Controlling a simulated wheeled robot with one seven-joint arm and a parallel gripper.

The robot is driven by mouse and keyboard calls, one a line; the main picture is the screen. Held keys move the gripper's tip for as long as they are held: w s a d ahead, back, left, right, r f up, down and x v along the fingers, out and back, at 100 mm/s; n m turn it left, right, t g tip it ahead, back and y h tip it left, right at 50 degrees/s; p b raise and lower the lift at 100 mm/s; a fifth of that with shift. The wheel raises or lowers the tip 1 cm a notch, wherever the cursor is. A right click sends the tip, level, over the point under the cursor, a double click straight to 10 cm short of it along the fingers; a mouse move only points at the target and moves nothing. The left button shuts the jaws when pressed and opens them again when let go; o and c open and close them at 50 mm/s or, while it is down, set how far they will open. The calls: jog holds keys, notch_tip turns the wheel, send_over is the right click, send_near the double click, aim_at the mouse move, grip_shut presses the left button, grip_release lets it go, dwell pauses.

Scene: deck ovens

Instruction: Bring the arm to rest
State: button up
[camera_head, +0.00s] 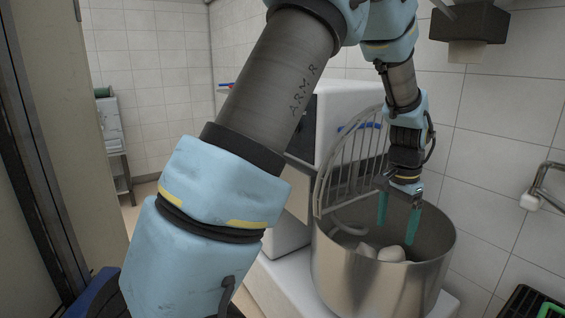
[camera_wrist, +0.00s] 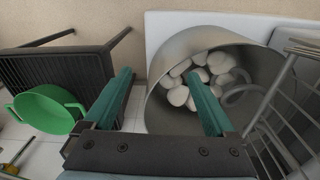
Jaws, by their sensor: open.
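My arm reaches across the head view, bent at the elbow. My gripper (camera_head: 398,227) points down at the mixer bowl, its two teal fingers apart with nothing between them. In the wrist view my gripper (camera_wrist: 165,98) also shows open, one finger in front of the bowl and one outside its left rim. The steel mixing bowl (camera_head: 385,282) holds several pale rounded pieces (camera_head: 391,253). They also show in the wrist view (camera_wrist: 178,96). Whether the fingertips touch the pieces cannot be told.
A wire guard (camera_head: 345,160) stands upright at the bowl's left rim, beside the white mixer body (camera_head: 345,105). The wrist view shows a green bowl (camera_wrist: 45,110) and a dark rack (camera_wrist: 55,72). A tiled wall is close on the right.

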jog(key=w+a+r+n, duration=0.2)
jog(key=a+n, duration=0.3)
jog(key=a, duration=1.3)
jog(key=s+a+n, duration=0.3)
jog(key=a, duration=0.4)
jog(key=s+a+n+t, duration=0.1)
jog(key=s+a+n, duration=0.2)
jog(key=a, duration=0.5)
jog(key=shift+s, duration=0.7)
jog(key=shift+a, duration=0.1)
jog(key=shift+c, duration=0.2)
